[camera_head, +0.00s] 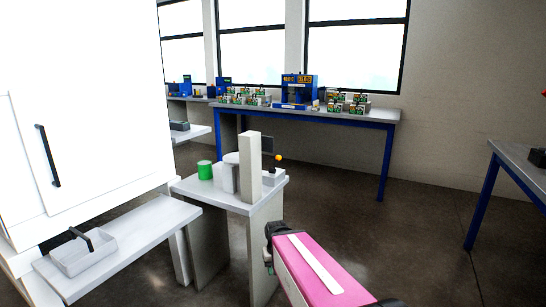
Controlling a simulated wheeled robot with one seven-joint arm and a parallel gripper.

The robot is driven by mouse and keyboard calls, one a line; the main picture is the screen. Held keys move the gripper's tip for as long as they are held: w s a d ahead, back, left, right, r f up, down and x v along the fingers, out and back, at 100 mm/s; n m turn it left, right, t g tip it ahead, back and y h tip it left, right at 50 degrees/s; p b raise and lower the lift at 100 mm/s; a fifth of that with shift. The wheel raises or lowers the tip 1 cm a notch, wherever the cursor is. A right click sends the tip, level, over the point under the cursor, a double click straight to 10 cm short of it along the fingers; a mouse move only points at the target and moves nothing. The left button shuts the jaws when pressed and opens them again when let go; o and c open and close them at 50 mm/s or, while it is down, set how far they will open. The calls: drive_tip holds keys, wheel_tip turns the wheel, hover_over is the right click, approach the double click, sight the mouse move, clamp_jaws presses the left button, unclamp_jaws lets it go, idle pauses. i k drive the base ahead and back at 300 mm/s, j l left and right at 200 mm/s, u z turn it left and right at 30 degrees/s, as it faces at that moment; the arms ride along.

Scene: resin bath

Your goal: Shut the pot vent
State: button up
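A small pale table (216,195) stands in the middle of the view. On it is a pale round pot-like vessel (229,177), partly hidden behind a tall pale upright block (250,166). A small orange-yellow knob (278,157) stands on a thin stem over a small grey block at the table's right side. I cannot tell whether this knob is the pot vent, or whether the vent is open or shut. My pink arm reaches in from the bottom right. Its dark end (269,247) is in front of the table, apart from the things on it. My gripper's fingers cannot be made out.
A green cylinder (205,169) stands at the table's left. A white cabinet (85,110) with a black handle fills the left, above a low shelf (130,239) with a grey tray (84,257). A blue-legged bench (345,115) stands behind, another (511,160) at right. Floor between is clear.

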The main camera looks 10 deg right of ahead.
sight(273, 169)
drive_tip(key=i+l+u, duration=0.25)
drive_tip(key=l, duration=0.3)
drive_tip(key=i+l+u, duration=0.1)
drive_tip(key=l+u, duration=0.2)
drive_tip(key=l, duration=0.25)
drive_tip(key=i+l+u, duration=0.1)
drive_tip(key=l+u, duration=0.15)
drive_tip(key=l, duration=0.4)
drive_tip(key=l+u, duration=0.25)
drive_tip(key=l, duration=0.35)
drive_tip(key=i+l, duration=0.15)
drive_tip(key=l, duration=0.15)
drive_tip(key=i+l+u, duration=0.1)
drive_tip(key=l, duration=0.25)
